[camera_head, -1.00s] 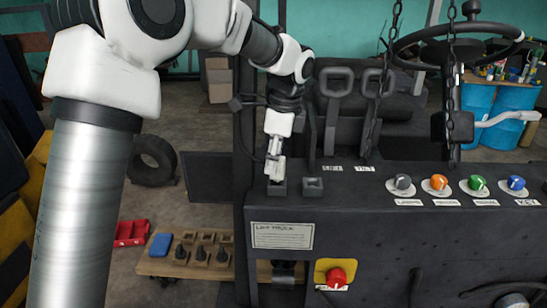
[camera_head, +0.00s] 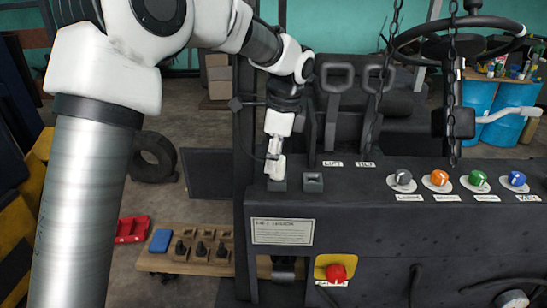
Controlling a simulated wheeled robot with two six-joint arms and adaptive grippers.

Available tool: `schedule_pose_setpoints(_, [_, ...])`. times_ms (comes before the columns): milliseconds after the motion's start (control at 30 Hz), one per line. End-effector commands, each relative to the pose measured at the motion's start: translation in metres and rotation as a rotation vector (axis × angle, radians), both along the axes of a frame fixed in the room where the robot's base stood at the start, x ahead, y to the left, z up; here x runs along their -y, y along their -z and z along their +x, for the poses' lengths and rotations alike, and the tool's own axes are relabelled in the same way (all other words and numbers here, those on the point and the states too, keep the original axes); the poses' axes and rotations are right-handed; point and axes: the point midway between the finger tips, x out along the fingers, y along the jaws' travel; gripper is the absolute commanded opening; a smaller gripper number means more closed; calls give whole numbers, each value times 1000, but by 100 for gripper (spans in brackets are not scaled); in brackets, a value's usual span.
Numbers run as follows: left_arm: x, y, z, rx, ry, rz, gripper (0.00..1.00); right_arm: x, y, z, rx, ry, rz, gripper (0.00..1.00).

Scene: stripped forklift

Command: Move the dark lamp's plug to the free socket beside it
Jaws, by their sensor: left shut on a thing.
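My left gripper (camera_head: 275,166) points down at the left of two small dark sockets (camera_head: 277,186) on the black panel top. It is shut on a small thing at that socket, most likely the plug. The fingers hide most of it, so I cannot tell how deep it sits. A thin dark cable (camera_head: 250,152) loops beside the gripper on its left. The free socket (camera_head: 313,183) stands just to the right, empty, with a square opening. I cannot make out a lamp for certain. My right gripper is not in view.
Two upright dark levers (camera_head: 334,105) stand behind the sockets. Coloured knobs (camera_head: 439,178) line the panel at right. A red button on yellow (camera_head: 335,270) is on the front face. Chains (camera_head: 452,90) hang before the steering wheel (camera_head: 404,42). A wooden board (camera_head: 160,262) lies lower left.

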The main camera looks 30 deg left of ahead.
Motion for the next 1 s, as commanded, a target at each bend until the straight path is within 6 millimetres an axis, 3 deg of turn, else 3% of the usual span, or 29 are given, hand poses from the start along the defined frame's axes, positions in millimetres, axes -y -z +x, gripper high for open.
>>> schedule_pose_setpoints(33, [0, 0, 0, 1, 0, 0, 39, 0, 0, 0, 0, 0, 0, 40])
schedule_pose_setpoints(100, [0, 0, 0, 1, 0, 0, 62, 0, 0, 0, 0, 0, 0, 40])
schedule_pose_setpoints(467, [1, -5, 1, 2, -1, 1, 62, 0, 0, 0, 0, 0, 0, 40])
schedule_pose_setpoints(800, [9, -65, 5, 5, 0, 2, 62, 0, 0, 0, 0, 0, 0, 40])
schedule_pose_setpoints(1000, [11, -75, 5, 1, 0, 0, 62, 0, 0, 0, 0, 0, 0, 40])
